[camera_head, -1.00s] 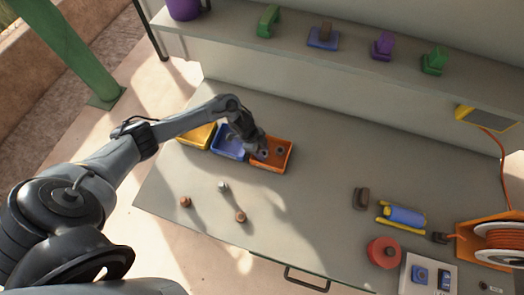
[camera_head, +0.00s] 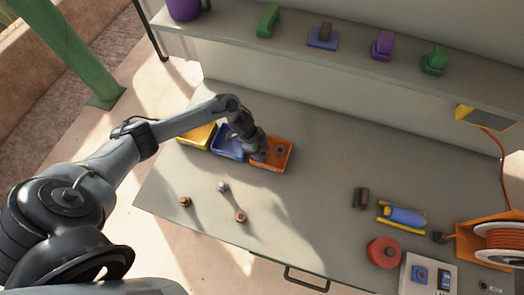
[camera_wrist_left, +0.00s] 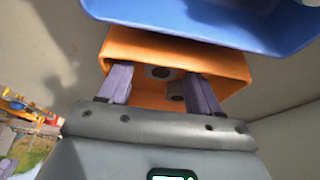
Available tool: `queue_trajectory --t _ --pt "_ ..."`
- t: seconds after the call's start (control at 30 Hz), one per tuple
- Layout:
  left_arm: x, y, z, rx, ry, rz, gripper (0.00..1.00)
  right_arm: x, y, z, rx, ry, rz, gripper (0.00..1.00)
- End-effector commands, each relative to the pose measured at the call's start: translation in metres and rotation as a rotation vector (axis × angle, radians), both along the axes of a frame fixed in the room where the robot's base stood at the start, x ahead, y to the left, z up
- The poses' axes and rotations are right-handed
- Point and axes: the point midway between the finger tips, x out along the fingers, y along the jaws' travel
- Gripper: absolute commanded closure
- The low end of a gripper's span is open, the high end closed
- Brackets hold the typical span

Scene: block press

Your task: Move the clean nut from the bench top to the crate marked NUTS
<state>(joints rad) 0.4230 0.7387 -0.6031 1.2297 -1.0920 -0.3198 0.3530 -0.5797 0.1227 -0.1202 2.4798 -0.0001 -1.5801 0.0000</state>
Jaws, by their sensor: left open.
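My left gripper (camera_head: 258,153) is at the orange crate (camera_head: 287,163), over its left part. In the left wrist view its two fingers stand apart with nothing held between them, and the gripper (camera_wrist_left: 160,80) points into the orange crate (camera_wrist_left: 122,48). A grey nut (camera_wrist_left: 160,72) with a dark hole lies inside the crate, and a second grey piece (camera_wrist_left: 176,90) lies near the right finger. The head view also shows a grey nut (camera_head: 281,150) in this crate. No crate marking can be read. My right gripper is not in view.
A blue crate (camera_head: 225,153) and a yellow crate (camera_head: 190,141) stand left of the orange one. A grey piece (camera_head: 223,187) and two brownish pieces (camera_head: 185,202) (camera_head: 241,216) lie on the bench in front. The middle of the bench is clear.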

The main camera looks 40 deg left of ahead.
Motion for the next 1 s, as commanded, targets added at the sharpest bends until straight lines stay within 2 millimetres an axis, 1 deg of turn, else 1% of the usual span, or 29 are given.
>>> queue_trajectory --t 0.17,0.5,0.63,0.77,0.87,0.97,1.0 --pt "-0.003 0.009 0.022 0.002 -0.003 -0.001 0.37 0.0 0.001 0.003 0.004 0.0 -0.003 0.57" --pt "-0.014 0.03 0.078 0.004 -0.003 -0.002 0.37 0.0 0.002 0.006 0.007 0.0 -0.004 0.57" --pt "-0.017 0.036 0.094 0.002 -0.002 0.0 0.37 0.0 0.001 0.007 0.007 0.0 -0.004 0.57" --pt "-0.019 0.036 0.103 0.001 -0.007 -0.004 0.37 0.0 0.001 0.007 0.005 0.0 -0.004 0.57" --pt "-0.019 0.017 0.098 0.001 -0.043 -0.02 0.37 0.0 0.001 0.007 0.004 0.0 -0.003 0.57" --pt "-0.018 -0.025 0.088 0.001 -0.125 -0.036 0.37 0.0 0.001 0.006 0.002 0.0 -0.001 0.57" --pt "-0.018 -0.047 0.085 -0.001 -0.169 -0.033 0.37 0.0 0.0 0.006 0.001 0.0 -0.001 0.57"
